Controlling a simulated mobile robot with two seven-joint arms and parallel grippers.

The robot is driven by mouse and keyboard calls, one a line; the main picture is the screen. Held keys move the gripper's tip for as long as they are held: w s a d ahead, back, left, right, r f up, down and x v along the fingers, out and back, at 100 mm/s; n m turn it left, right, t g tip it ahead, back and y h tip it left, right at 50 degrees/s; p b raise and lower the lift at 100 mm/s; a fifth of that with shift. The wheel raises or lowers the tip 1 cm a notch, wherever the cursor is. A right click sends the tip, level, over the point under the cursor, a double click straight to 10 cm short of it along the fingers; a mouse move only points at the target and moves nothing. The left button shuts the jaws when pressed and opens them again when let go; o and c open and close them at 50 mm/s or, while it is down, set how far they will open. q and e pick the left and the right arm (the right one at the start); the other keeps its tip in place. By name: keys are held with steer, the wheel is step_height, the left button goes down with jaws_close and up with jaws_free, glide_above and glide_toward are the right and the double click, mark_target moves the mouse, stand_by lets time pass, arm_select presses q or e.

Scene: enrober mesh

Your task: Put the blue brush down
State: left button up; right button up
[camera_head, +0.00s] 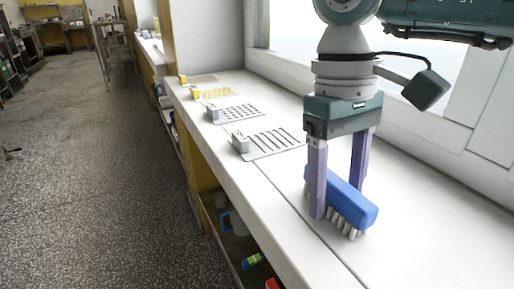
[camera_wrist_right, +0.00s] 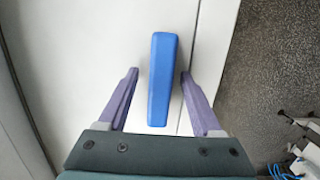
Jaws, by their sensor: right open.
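The blue brush (camera_head: 352,199) stands on the white worktop with its pale bristles down. My right gripper (camera_head: 338,203) is above and around it, with one purple finger on each side. In the right wrist view the blue brush (camera_wrist_right: 162,78) lies between the fingertips of my right gripper (camera_wrist_right: 159,74), with a gap visible on the left side and a narrower one on the right. The jaws are open. The bristles are partly hidden by the near finger. My left gripper is not in view.
The white worktop (camera_head: 285,213) runs along a window wall, with a seam along it. Several flat slotted plates with blocks, such as the nearest plate (camera_head: 272,143), lie farther back. Shelves with items are below the worktop's left edge. The worktop at lower right is clear.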

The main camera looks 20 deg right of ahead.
mark_target(329, 174)
step_height(329, 174, up, 12)
steer(key=w, duration=0.1)
steer(key=shift+w, duration=0.4)
